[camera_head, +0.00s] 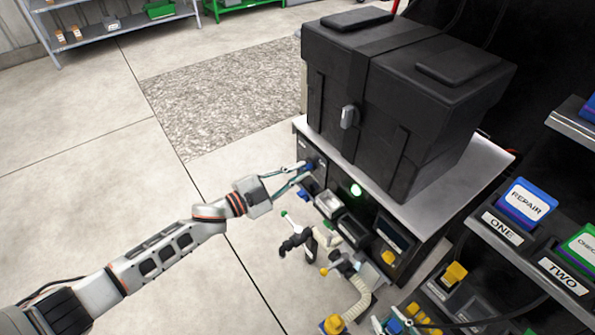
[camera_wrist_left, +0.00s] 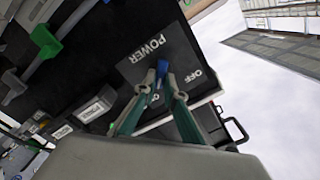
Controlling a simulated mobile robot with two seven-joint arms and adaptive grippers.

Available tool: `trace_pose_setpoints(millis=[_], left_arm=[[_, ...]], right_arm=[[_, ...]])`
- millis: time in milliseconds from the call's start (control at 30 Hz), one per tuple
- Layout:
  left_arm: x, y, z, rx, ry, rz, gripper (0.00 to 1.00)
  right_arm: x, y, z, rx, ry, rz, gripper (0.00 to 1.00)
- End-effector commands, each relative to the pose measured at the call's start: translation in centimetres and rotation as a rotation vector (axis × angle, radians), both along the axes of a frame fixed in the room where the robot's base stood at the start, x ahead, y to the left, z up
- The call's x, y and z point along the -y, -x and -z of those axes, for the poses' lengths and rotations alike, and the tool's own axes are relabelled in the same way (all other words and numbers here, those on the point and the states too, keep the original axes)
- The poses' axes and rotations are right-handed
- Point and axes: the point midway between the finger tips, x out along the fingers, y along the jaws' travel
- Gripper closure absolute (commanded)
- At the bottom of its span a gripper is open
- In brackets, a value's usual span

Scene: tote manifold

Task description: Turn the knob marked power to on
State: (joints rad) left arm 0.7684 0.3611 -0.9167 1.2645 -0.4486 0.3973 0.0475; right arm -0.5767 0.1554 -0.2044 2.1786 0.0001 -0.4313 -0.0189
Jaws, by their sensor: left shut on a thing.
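The blue power knob (camera_wrist_left: 161,69) sits on a dark plate (camera_wrist_left: 135,68) marked POWER, with an OFF mark to its right in the left wrist view. A smaller mark on the other side is too blurred to read surely. My left gripper (camera_wrist_left: 160,84) is shut on the knob, a finger on each side. Its fingers partly hide the knob, and I cannot tell exactly which way it points. In the head view my left gripper (camera_head: 304,170) reaches the upper left of the machine's front, where a bit of the blue knob (camera_head: 309,166) shows.
A large black tote (camera_head: 395,110) stands on the machine's metal top (camera_head: 450,185). A green light (camera_head: 356,189) glows right of the gripper. Hoses and valves (camera_head: 335,255) stick out below. Label bins (camera_head: 525,205) stand at right. Open floor (camera_head: 120,180) lies left.

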Motion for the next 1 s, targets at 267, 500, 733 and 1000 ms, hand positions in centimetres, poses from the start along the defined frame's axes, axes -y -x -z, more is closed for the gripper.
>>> trace_pose_setpoints(millis=[267, 500, 733, 1000], left_arm=[[0.0, 0.0, 0.2, 0.001, -0.004, 0.000, 0.79], [0.0, 0.0, 0.1, 0.001, -0.002, 0.000, 0.73], [-0.6, 0.3, 0.1, 0.000, -0.003, -0.001, 0.73], [-4.4, 3.2, 0.2, 0.000, -0.006, -0.001, 0.73]], right_arm=[[0.0, 0.0, 0.0, 0.000, 0.000, -0.001, 0.73], [0.0, 0.0, 0.1, -0.001, 0.000, -0.001, 0.73], [0.1, 0.0, 0.1, -0.002, 0.001, 0.001, 0.73], [0.0, 0.0, 0.1, -0.002, 0.001, 0.000, 0.73]])
